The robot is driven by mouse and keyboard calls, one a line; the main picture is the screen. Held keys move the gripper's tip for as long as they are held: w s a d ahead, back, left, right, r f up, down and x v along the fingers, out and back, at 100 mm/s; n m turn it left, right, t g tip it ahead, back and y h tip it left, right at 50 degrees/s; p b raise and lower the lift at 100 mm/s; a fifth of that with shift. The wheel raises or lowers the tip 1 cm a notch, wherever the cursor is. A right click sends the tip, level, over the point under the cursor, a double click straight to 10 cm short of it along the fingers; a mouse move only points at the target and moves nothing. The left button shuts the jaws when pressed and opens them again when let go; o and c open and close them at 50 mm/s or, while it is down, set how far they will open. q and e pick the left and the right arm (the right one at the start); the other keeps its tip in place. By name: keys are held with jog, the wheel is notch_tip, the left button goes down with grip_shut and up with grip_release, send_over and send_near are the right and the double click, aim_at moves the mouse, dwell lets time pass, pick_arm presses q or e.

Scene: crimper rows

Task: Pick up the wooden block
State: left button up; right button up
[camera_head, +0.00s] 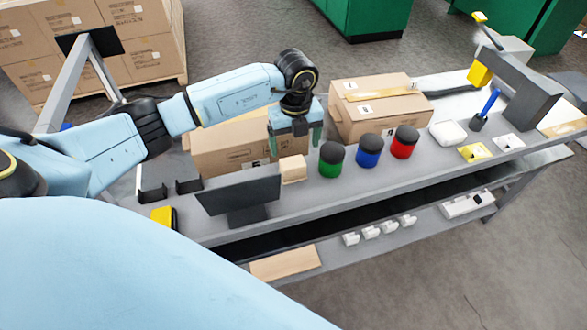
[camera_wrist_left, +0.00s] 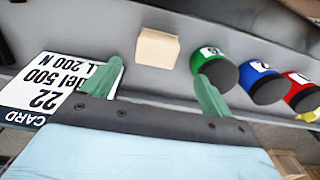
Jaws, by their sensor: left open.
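The wooden block (camera_head: 293,169) is a small pale tan cube on the grey bench, just right of the dark screen and left of the green canister. It also shows in the left wrist view (camera_wrist_left: 157,48), beyond and between the two fingertips. My left gripper (camera_head: 297,138) points down with its green fingers apart, behind the block in the head view. In the left wrist view the open fingers (camera_wrist_left: 160,82) hold nothing, and a gap shows between them and the block. My right gripper is not in view.
Green (camera_head: 331,160), blue (camera_head: 369,151) and red (camera_head: 404,142) canisters stand right of the block. A dark screen (camera_head: 240,198) stands at its left. Cardboard boxes (camera_head: 378,108) sit behind.

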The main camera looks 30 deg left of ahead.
aim_at(293, 162)
pick_arm(q)
notch_tip(293, 162, down, 4)
jog(key=f, duration=0.2)
jog(key=f+b, duration=0.1)
jog(key=f, duration=0.2)
jog(key=shift+s+a+f, duration=0.15)
jog(key=shift+a+f, duration=0.05)
jog(key=shift+f, duration=0.1)
jog(key=shift+r, duration=0.1)
jog(key=c, duration=1.1)
jog(key=shift+r+p, duration=0.65)
jog(key=shift+r, duration=4.35)
jog(key=shift+c, duration=0.2)
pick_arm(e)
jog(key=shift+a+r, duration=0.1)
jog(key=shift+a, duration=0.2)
